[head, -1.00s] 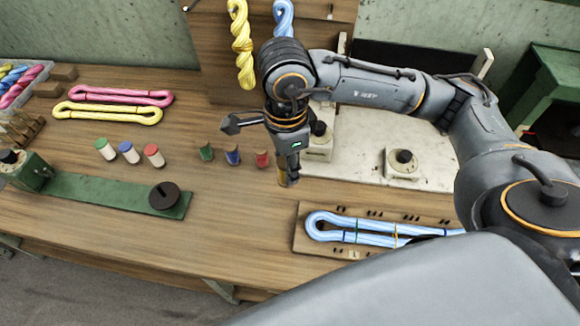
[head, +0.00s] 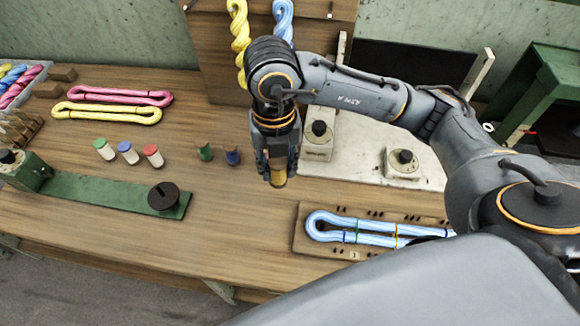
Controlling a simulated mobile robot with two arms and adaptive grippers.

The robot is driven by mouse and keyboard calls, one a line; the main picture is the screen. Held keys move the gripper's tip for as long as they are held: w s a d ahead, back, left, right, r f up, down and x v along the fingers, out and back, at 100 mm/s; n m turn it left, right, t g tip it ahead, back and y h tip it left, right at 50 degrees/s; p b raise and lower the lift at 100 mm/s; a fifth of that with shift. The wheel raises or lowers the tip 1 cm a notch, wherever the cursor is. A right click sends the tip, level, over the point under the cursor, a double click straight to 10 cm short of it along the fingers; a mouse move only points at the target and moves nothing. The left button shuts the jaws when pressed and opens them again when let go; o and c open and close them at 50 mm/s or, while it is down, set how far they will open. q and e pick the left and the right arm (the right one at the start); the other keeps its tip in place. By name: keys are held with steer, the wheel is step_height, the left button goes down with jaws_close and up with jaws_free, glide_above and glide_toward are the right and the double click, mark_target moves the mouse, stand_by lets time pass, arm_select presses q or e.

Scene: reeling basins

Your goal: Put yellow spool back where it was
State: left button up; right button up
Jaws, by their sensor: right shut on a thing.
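My right gripper (head: 278,180) is shut on the yellow spool (head: 279,178). Only a small yellow-tan part of the spool shows between the fingers; the rest is hidden by them. The gripper points down over the wooden table, at the right end of a short row of spools. In that row a green spool (head: 204,151) and a blue spool (head: 232,158) stand upright. The red spool is now hidden behind my gripper. I cannot tell whether the yellow spool touches the table. My left gripper is not in view.
White spools with green (head: 104,149), blue (head: 128,152) and red (head: 153,155) tops stand to the left. A pegged board (head: 302,240) with a light blue skein lies at front right. White boxes with black knobs (head: 403,163) stand behind. The table (head: 215,220) in front is clear.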

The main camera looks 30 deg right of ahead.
steer(key=shift+m, duration=0.8)
steer(key=shift+w+d+f, duration=0.15)
steer(key=shift+w, duration=0.15)
steer(key=w+d+f+p, duration=0.1)
steer(key=w+d+f, duration=0.1)
steer(key=w+f, duration=0.1)
steer(key=w+d+f+p, duration=0.1)
steer(key=w+d+f, duration=0.2)
steer(key=w+f, duration=0.1)
steer(key=w+d+f+p, duration=0.2)
steer(key=w+d+f, duration=0.1)
steer(key=f, duration=0.2)
steer(key=shift+w+d+f, duration=0.15)
steer(key=shift+w+f, duration=0.05)
steer(key=shift+f, duration=0.15)
steer(key=shift+f, duration=0.1)
